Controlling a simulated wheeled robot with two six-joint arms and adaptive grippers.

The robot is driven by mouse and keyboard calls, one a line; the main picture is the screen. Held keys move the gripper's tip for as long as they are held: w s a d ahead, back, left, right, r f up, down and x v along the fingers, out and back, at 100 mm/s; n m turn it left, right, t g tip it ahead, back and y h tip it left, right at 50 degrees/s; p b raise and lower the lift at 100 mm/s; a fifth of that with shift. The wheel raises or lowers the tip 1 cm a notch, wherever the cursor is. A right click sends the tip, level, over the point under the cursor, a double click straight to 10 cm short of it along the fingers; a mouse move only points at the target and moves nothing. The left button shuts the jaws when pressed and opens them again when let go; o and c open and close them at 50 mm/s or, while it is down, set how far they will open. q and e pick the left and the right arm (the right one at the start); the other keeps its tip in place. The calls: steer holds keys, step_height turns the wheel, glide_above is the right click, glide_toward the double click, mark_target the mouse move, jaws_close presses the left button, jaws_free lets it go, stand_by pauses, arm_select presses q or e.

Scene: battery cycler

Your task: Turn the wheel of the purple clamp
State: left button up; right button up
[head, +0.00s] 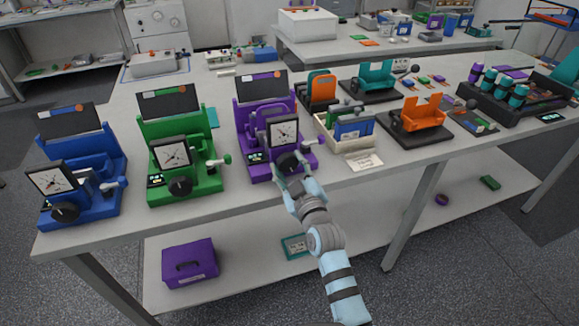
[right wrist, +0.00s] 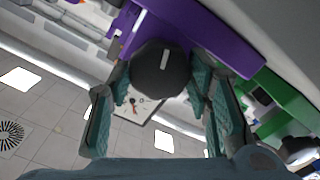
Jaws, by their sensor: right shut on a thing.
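The purple clamp (head: 256,116) stands at the front of the table, with a dark screen behind and a white dial (head: 284,132) in a dark frame. Its wheel (head: 289,161) is a dark round knob low on the front. In the right wrist view the wheel (right wrist: 160,68) shows a white mark, tilted slightly from the picture's vertical. My right gripper (head: 292,176) reaches up from the front and is shut on the wheel, its teal-padded fingers (right wrist: 159,92) on either side of it. My left gripper is not in view.
A green clamp (head: 180,150) and a blue clamp (head: 78,170) stand to the left. A cream tray (head: 330,140) and an orange holder (head: 415,118) stand to the right, with a paper note (head: 362,162) near the front edge. A purple case (head: 189,264) sits on the lower shelf.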

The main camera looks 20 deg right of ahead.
steer(key=shift+f, duration=0.1)
steer(key=o, duration=1.2)
steer(key=shift+c, duration=0.2)
step_height(320, 180, up, 10)
steer(key=shift+r, duration=0.1)
